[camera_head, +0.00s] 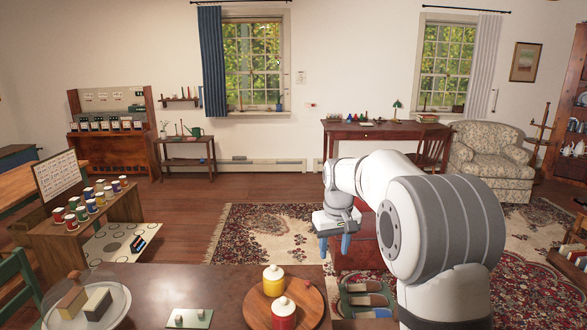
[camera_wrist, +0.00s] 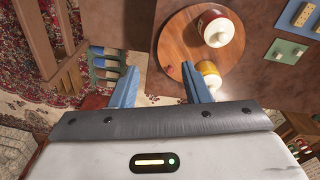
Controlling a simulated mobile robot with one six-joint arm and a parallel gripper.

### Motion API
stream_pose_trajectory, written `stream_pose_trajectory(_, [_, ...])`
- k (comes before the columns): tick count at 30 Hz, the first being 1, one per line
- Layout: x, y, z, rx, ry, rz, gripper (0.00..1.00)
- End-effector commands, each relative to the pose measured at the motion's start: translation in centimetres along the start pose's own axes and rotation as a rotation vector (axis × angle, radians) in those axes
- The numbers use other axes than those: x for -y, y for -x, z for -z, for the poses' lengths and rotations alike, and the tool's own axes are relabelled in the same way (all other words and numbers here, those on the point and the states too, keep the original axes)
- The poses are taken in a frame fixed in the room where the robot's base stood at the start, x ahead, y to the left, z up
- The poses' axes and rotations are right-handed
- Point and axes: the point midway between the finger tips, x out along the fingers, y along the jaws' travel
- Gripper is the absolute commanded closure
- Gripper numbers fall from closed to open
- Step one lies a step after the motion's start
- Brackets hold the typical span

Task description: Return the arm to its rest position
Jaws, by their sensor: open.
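My gripper (camera_head: 335,246) hangs from my white and grey arm at the right of the head view, its blue fingers pointing down beyond the table's right end. In the wrist view my gripper (camera_wrist: 158,88) has its two blue fingers well apart with nothing between them. The arm is bent, with its forearm reaching forward and left. Below the fingers the wrist view shows the edge of a round wooden board and the floor beside the table.
The brown table (camera_head: 150,290) carries a round wooden board (camera_head: 309,306) with a yellow jar (camera_head: 273,282) and a red jar (camera_head: 283,314), a small green plate (camera_head: 190,318) and a glass-covered dish (camera_head: 116,305). Slippers (camera_head: 365,300) lie on a rack at right. Rug and floor lie beyond.

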Motion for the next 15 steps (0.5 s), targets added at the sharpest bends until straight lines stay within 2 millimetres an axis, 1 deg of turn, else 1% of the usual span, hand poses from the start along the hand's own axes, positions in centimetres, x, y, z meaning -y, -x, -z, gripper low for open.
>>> stream_pose_trajectory(1, [0.0, 1.1, -1.6, -0.009, -0.013, -0.002, 0.57])
stream_pose_trajectory(5, [0.2, 2.9, -5.7, -0.026, -0.049, -0.006, 0.57])
stream_pose_trajectory(6, [0.3, 3.4, -7.0, -0.031, -0.06, -0.008, 0.57])
stream_pose_trajectory(11, [0.8, 4.8, -12.5, -0.053, -0.105, -0.012, 0.57])
stream_pose_trajectory(15, [1.4, 5.3, -17.6, -0.074, -0.146, -0.017, 0.57])
